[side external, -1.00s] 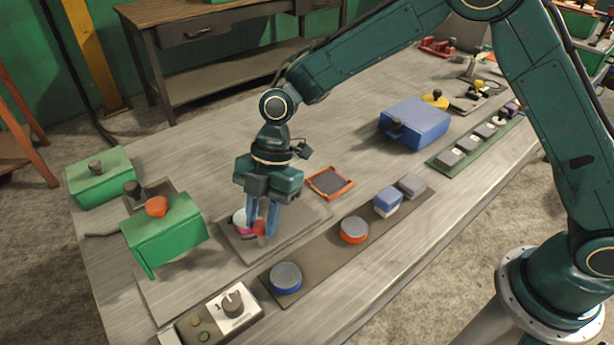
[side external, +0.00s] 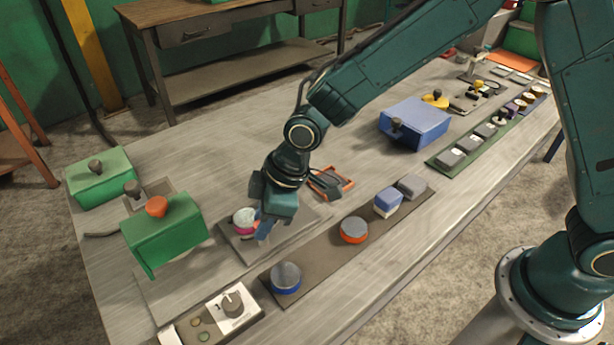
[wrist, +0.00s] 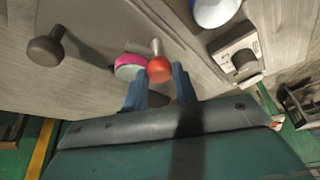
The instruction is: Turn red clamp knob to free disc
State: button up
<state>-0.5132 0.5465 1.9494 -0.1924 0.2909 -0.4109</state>
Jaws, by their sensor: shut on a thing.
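The red clamp knob (wrist: 159,69) shows in the wrist view as a red ball on a pale stem. It sits between the two blue fingers of my gripper (wrist: 160,75), which are shut on it. In the side view my gripper (side external: 264,230) is tilted low over a grey plate and hides the knob. The disc (wrist: 129,66), white with a pink rim, lies right beside the knob. It also shows in the side view (side external: 244,220), just left of my fingers.
A green box with an orange knob (side external: 157,206) stands to the left. A dial box (side external: 233,303), a blue-rimmed disc (side external: 285,277) and an orange-rimmed disc (side external: 354,230) are in front. An orange-framed tray (side external: 331,184) lies behind my wrist.

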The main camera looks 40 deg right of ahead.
jog(key=shift+m+t+h, duration=0.3)
jog(key=shift+m+t, duration=0.1)
jog(key=shift+m, duration=0.9)
jog(key=o, duration=1)
jog(key=shift+s+r, duration=0.1)
jog(key=v, duration=1.3)
jog(key=shift+s+r, duration=0.1)
jog(key=shift+r, duration=0.2)
